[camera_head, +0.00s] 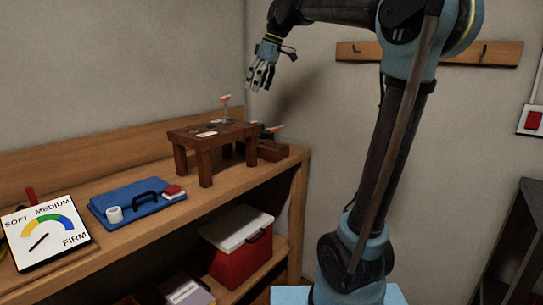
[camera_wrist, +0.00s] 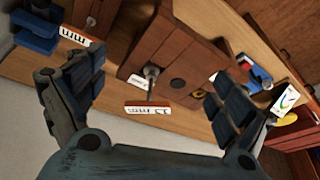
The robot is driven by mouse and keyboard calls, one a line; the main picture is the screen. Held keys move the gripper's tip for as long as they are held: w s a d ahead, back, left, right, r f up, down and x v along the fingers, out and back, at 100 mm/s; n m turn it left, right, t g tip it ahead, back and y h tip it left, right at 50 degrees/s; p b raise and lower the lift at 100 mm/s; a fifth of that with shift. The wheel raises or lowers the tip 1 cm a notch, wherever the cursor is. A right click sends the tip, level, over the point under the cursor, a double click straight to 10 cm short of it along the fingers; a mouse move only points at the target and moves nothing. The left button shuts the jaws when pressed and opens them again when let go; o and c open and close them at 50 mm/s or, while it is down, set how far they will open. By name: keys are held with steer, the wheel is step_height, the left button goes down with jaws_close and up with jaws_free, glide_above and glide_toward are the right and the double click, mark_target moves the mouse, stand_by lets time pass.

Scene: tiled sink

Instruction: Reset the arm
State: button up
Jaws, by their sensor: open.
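My gripper (camera_head: 262,78) hangs with its fingers pointing down, above the workbench and in the air over the small wooden stand (camera_head: 193,138). In the wrist view my gripper (camera_wrist: 155,72) has its two dark padded fingers spread wide apart, with nothing between them. Beyond the fingers lies the top of the wooden stand (camera_wrist: 185,45), with a metal peg (camera_wrist: 151,76) standing on it and a dark round hole. My arm rises from the right in the head view and bends over at the top toward the bench.
A red box with a white lid (camera_head: 237,243) sits on the lower shelf. A wooden rail (camera_head: 480,52) hangs on the wall behind my arm.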

steer(key=s+d+f+m+h, duration=0.1)
steer(key=s+d+f+m, duration=0.3)
steer(key=s+d+f, duration=0.4)
steer(key=s+d+f+m+t+h, duration=0.1)
steer(key=s+d+f+m, duration=0.4)
steer(key=f, duration=1.4)
steer(key=s+d+f+m+h, duration=0.2)
steer(key=s+d+f+m, duration=0.3)
steer(key=s+d+f, duration=0.6)
step_height(320, 180, down, 2)
steer(key=shift+s+d+f, duration=0.2)
steer(key=shift+s, duration=0.9)
steer(key=shift+w+f, duration=0.2)
steer(key=shift+w, duration=0.25)
steer(key=shift+c, duration=0.3)
